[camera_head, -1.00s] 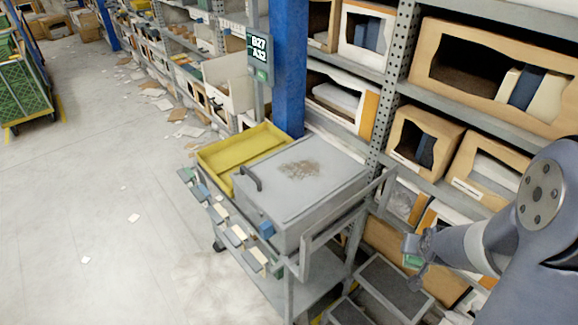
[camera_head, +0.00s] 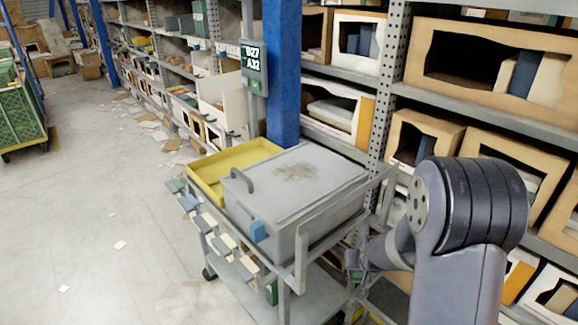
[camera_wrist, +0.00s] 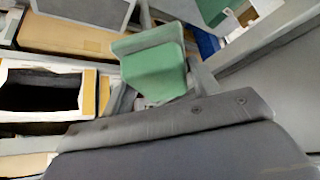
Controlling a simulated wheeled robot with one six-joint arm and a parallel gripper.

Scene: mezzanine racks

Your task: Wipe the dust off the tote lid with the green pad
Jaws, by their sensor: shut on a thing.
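In the head view my arm and the cart frame partly hide the gripper, and only a sliver of the pad shows.
A yellow bin (camera_head: 208,178) stands behind the tote on the cart. The cart's raised rail (camera_head: 335,222) lies between my gripper and the tote. A blue post (camera_head: 283,75) and racks of boxes stand close behind. The floor at left is open, with scattered papers.

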